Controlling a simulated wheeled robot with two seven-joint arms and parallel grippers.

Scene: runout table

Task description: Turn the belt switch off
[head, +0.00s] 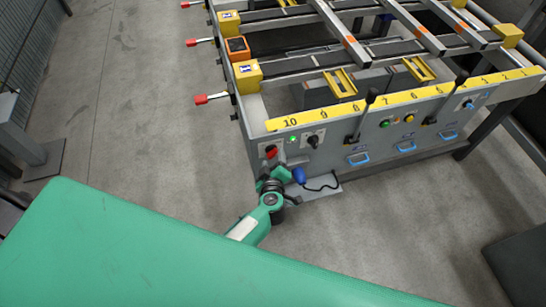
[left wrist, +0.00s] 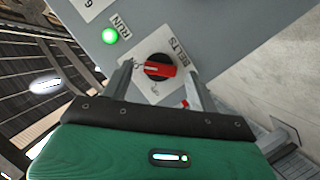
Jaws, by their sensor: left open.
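The belt switch (left wrist: 160,69) is a red bar knob on a round black base, on the grey panel beside the word BELTS. In the left wrist view its red bar lies nearly crosswise between my fingers. In the head view the switch (head: 270,151) sits at the left end of the table's front panel. My left gripper (head: 273,170) is just in front of it. In the left wrist view the open fingers of my left gripper (left wrist: 157,72) stand on either side of the knob; I cannot tell whether they touch it. My right gripper is not in view.
A green RUN lamp (left wrist: 110,36) glows beside the switch. A blue handheld piece (head: 299,175) with a black cord is close right of my gripper. Black levers (head: 360,115) stick up along the panel.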

